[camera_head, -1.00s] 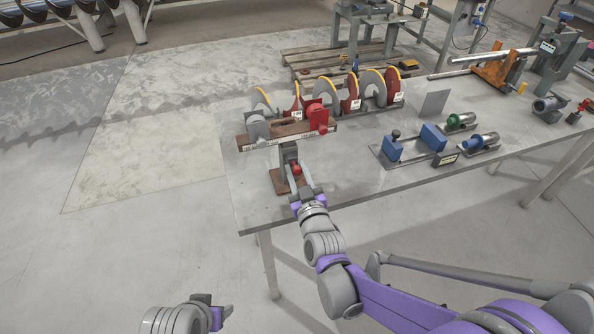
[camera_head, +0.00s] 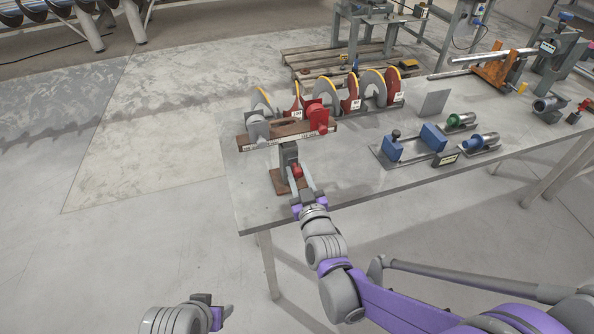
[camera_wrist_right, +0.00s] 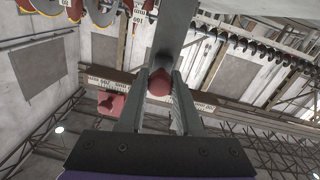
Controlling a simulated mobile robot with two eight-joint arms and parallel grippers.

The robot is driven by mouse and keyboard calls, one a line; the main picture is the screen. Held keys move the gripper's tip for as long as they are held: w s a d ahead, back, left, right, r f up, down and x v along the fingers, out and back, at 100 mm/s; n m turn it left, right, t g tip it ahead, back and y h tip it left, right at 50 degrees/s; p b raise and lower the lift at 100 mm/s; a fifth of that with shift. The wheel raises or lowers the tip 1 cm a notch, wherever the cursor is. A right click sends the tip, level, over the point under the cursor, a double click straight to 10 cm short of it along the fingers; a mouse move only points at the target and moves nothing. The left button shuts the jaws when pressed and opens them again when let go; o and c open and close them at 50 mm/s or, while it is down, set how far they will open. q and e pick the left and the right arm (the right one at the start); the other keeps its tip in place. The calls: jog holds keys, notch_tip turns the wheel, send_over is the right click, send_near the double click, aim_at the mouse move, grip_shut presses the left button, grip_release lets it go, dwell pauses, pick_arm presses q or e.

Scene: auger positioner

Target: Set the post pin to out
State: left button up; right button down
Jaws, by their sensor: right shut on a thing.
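A grey post (camera_head: 288,151) stands upright on a brown base (camera_head: 280,184) near the table's front left corner. Its red pin knob (camera_head: 297,170) faces my right arm. My right gripper (camera_head: 299,173) reaches in from the front and is shut on the knob. In the right wrist view the red knob (camera_wrist_right: 160,82) sits between the two grey fingers (camera_wrist_right: 158,100), with the post (camera_wrist_right: 174,35) behind it. The pin's shaft is hidden. My left gripper (camera_head: 217,311) is low at the bottom left, off the table; its jaw state is unclear.
To the right are a plate with blue blocks (camera_head: 432,136) and a small upright grey panel (camera_head: 433,104). The tabletop (camera_head: 352,164) between is clear.

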jog(key=shift+s+d, duration=0.25)
jog(key=shift+s, duration=0.4)
jog(key=c, duration=0.6)
grip_release()
jog(key=shift+s, duration=0.15)
jog(key=v, duration=1)
jog(key=shift+s+p, duration=0.3)
jog(key=shift+d, duration=0.15)
